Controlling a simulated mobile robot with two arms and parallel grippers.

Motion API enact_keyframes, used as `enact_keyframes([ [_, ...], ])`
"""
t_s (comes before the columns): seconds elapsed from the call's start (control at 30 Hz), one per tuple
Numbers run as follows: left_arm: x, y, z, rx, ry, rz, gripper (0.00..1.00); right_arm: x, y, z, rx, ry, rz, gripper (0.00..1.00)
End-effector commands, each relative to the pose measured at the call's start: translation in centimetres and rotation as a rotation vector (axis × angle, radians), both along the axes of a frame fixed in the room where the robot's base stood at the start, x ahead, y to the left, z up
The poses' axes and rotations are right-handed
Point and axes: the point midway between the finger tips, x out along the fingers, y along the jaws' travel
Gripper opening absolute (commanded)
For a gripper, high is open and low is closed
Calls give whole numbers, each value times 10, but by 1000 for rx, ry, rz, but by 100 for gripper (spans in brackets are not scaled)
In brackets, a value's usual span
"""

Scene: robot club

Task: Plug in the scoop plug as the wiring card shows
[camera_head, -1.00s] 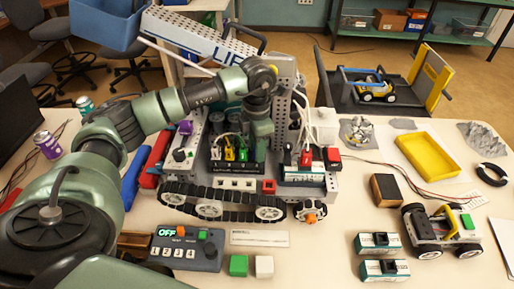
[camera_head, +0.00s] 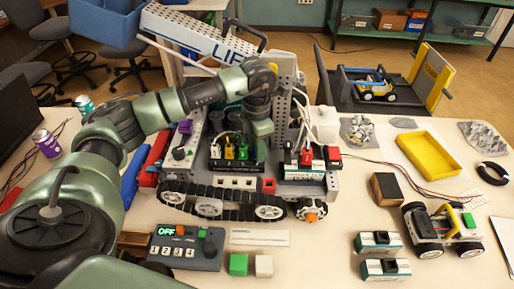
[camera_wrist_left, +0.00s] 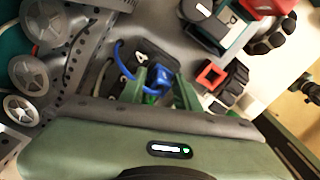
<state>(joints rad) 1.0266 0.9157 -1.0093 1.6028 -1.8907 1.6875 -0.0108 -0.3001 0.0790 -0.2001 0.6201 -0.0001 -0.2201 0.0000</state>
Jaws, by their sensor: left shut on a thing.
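The tracked robot (camera_head: 230,190) stands in mid-table. Its black controller block (camera_head: 237,168) holds upright white, yellow and green plugs in a row. My left gripper (camera_head: 262,130) points down just behind and right of this row; its tips are hard to make out there. In the left wrist view its green fingers (camera_wrist_left: 163,88) are shut on a blue plug (camera_wrist_left: 160,78) with a blue cable (camera_wrist_left: 122,50). A green plug (camera_wrist_left: 150,98) shows close beside it. Whether the blue plug sits in a socket is hidden. I cannot read a wiring card. My right gripper is not in view.
A switch box (camera_head: 187,250) reading OFF stands in front of the tracked robot, beside green (camera_head: 238,264) and white (camera_head: 264,265) cubes. A small wheeled car (camera_head: 441,230), a yellow tray (camera_head: 428,154) and teal-labelled modules (camera_head: 385,268) occupy the right side. An upright perforated column stands close behind my gripper.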

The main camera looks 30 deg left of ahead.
Motion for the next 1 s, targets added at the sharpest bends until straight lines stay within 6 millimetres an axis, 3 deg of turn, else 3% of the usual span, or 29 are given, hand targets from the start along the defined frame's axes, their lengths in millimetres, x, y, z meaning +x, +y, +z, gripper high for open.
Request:
enact_keyframes([
  [0.73, -1, 0, -4, 1, 4, 1, 0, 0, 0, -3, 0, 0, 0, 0],
  [0.77, -1, 0, -4, 0, 6, 1, 37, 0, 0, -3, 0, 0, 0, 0],
  [0.83, -1, 0, -4, 1, 4, 0, 57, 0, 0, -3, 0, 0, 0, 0],
  [1.0, -1, 0, -3, 1, 3, 0, 57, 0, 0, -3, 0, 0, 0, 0],
])
